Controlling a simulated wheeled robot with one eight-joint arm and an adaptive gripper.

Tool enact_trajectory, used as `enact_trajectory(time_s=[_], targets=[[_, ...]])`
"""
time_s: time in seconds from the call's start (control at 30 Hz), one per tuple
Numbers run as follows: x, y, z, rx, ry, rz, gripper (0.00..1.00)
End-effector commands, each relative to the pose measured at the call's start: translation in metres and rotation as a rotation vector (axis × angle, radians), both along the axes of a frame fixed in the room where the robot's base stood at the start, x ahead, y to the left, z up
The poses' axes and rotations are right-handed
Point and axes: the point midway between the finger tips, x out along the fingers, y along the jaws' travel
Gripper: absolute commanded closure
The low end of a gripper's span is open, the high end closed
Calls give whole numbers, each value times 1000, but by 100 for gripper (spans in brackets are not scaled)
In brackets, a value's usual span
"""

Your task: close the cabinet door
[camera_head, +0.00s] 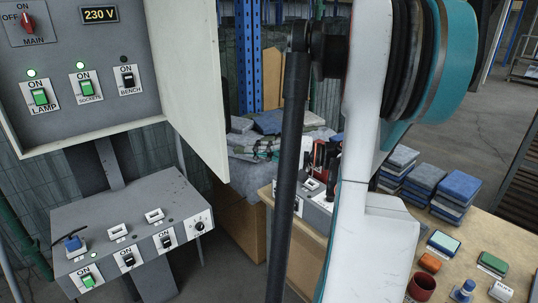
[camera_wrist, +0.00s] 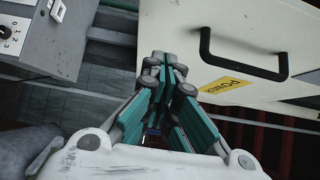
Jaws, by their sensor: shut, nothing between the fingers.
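The cabinet (camera_head: 95,115) is a grey electrical panel with switches at the upper left of the head view. Its cream door (camera_head: 185,75) stands open, swung out at the panel's right side. In the wrist view a cream panel (camera_wrist: 185,30), which looks like the door's outer face, fills the upper right. It bears a black bar handle (camera_wrist: 250,68) and a yellow label. My gripper (camera_wrist: 165,62) is shut and empty, its tips overlapping the panel's lower left part, left of the handle. I cannot tell whether they touch it. The head view does not clearly show my gripper.
A grey switch box (camera_head: 130,235) stands below the cabinet and shows at the wrist view's upper left (camera_wrist: 62,30). A wooden table (camera_head: 425,285) at right holds stacked blue pads (camera_head: 455,190) and small coloured items. A blue post (camera_head: 248,60) stands behind.

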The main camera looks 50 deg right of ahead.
Motion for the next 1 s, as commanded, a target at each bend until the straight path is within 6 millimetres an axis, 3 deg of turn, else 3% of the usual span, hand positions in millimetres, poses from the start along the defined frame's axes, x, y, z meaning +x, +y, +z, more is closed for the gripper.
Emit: enact_trajectory(time_s=[0.17, 0.43, 1.0], targets=[[31, 18, -2, 0, 0, 5, 100], [38, 48, -1, 0, 0, 1, 100], [40, 56, 0, 0, 0, -3, 100]])
